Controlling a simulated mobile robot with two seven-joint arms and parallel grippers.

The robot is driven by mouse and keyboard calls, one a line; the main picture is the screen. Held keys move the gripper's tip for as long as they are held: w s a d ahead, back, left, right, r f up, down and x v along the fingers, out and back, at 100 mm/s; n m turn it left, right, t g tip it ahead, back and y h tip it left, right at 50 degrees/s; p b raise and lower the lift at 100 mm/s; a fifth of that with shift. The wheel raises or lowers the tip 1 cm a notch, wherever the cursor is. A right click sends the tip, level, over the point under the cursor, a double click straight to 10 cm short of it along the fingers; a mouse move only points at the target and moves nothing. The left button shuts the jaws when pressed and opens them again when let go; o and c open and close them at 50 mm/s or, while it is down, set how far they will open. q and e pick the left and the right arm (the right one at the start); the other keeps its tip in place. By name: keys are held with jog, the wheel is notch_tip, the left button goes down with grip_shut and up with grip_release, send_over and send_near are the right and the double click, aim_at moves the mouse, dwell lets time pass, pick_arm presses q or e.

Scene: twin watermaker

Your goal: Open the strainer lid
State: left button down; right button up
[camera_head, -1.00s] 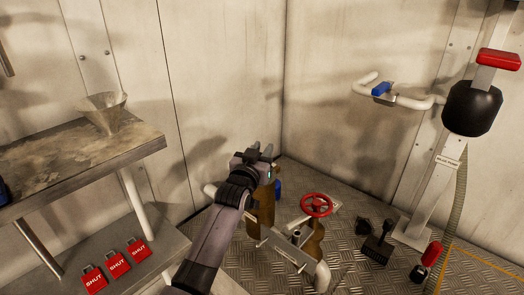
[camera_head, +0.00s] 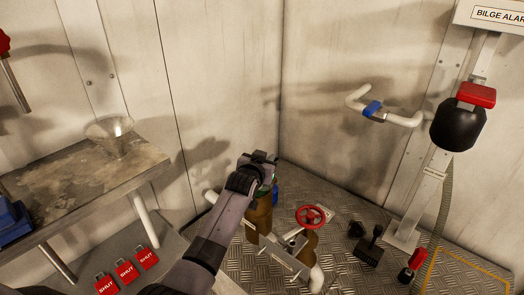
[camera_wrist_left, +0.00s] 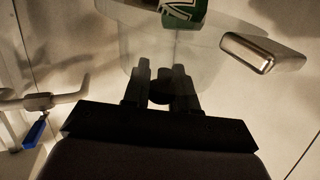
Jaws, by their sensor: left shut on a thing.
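The strainer (camera_head: 260,218) is a brown-bronze body standing on the floor near the corner, in the head view. My left gripper (camera_head: 263,157) is above it, and my wrist hides part of its top. In the left wrist view, my left gripper (camera_wrist_left: 160,80) is shut on a dark round knob (camera_wrist_left: 160,93). A clear, see-through round shape spreads around the fingers there, seemingly the strainer lid (camera_wrist_left: 115,55). Whether it touches the body is hard to tell. My right gripper is not in view.
A red handwheel (camera_head: 312,217) stands right of the strainer, close to pipework. A bench (camera_head: 60,185) with a funnel (camera_head: 112,135) is at the left, with red SHUT tags (camera_head: 126,271) below. A blue-marked pipe (camera_head: 400,118) is on the right wall.

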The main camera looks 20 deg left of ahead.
pick_arm(q)
jog(key=shift+w+d+r+m+g+p, duration=0.2)
jog(key=shift+w+r+m+g+p, duration=0.15)
jog(key=shift+w+g+p, duration=0.45)
jog(key=shift+w+d+f+g+p, duration=0.15)
jog(key=shift+w+g+p, duration=0.15)
jog(key=shift+g, duration=0.5)
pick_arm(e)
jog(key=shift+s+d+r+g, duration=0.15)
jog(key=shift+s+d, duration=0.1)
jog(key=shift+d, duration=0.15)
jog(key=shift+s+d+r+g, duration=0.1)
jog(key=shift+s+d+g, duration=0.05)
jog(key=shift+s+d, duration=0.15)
